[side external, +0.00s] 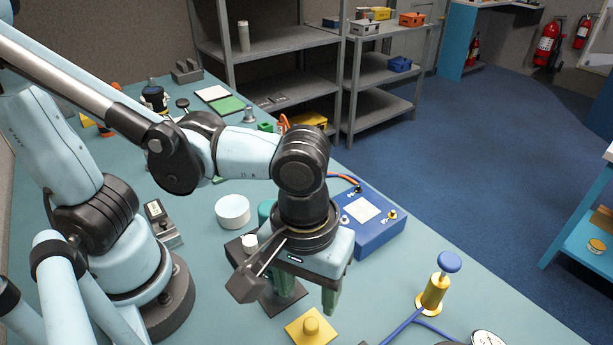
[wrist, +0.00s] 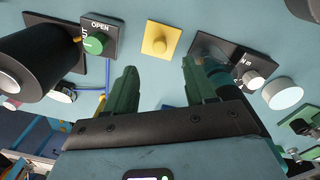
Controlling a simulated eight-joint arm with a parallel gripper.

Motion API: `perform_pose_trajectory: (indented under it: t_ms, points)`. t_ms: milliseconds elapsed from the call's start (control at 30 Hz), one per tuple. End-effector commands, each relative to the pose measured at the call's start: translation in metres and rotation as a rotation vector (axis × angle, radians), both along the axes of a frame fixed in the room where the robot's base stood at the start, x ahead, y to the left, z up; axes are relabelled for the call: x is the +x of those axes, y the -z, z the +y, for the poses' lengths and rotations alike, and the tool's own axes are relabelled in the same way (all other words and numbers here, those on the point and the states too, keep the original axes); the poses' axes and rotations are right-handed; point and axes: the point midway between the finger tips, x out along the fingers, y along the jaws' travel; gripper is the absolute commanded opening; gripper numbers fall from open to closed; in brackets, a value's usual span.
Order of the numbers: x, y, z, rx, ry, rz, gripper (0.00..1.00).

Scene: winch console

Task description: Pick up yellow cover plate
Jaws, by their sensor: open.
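The yellow cover plate (side external: 312,328) is a flat square with a round knob on top. It lies on the teal table near the front edge of the side view. In the wrist view the yellow cover plate (wrist: 161,40) shows whole, ahead of and between the fingers, apart from both. My gripper (side external: 308,298) points down above the table, just behind the plate in the side view. Its green fingers are spread and empty; the wrist view shows my gripper (wrist: 160,82) open with bare table between the fingertips.
A dark plate with a white knob (wrist: 250,79) stands close beside the right finger. A black "OPEN" plate with a green button (wrist: 95,43) is at left. A brass pump with blue knob (side external: 434,290), blue box (side external: 375,232) and white round lid (side external: 232,210) stand around.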

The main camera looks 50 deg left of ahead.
Motion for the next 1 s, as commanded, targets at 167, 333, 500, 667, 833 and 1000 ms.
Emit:
perform_pose_trajectory:
  t_ms: [167,333,500,667,833,1000]
  points:
    - [0.001,0.02,-0.001,0.0,0.0,0.0,0.55]
    - [0.0,0.033,-0.001,0.0,0.0,0.0,0.55]
    - [0.0,0.037,-0.001,0.0,0.0,0.0,0.55]
    - [0.001,0.048,-0.002,0.0,0.0,0.0,0.55]
    - [0.002,0.066,-0.002,0.0,0.0,0.0,0.55]
    - [0.003,0.08,-0.003,0.0,0.0,0.0,0.55]
